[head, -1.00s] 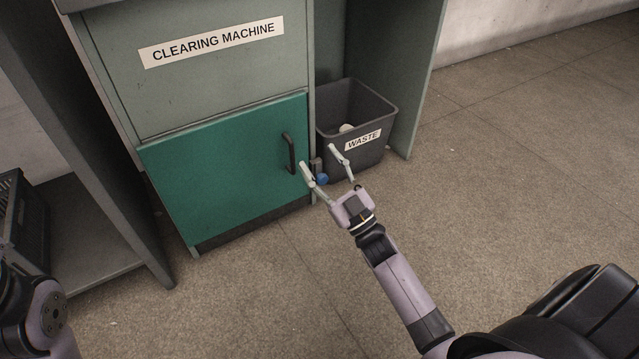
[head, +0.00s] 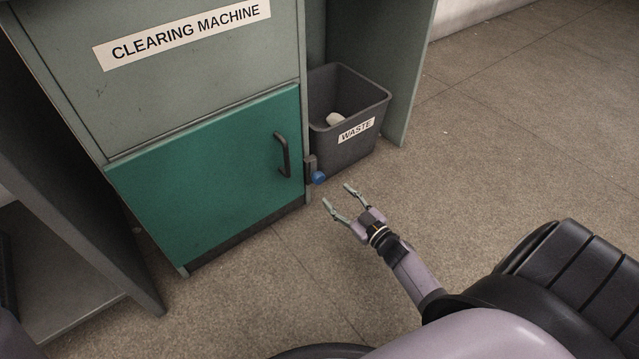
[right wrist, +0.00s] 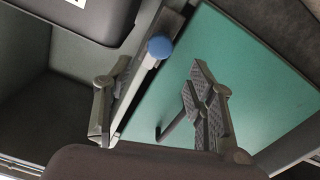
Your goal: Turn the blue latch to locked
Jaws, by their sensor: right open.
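The blue latch (head: 319,177) is a round blue knob on a dark bracket at the right edge of the machine's green door (head: 205,175). The knob also shows in the right wrist view (right wrist: 160,47), beyond and between the open fingers. My right gripper (head: 337,195) is open and empty, below and slightly right of the latch, apart from it. In the right wrist view the gripper's two fingers (right wrist: 155,100) stand wide on either side. My left gripper is not in view.
The door has a dark handle (head: 282,155) left of the latch. A grey waste bin (head: 350,100) with a pale item inside stands right of the latch. A grey side panel (head: 410,75) is beyond it. The floor (head: 490,150) to the right is clear.

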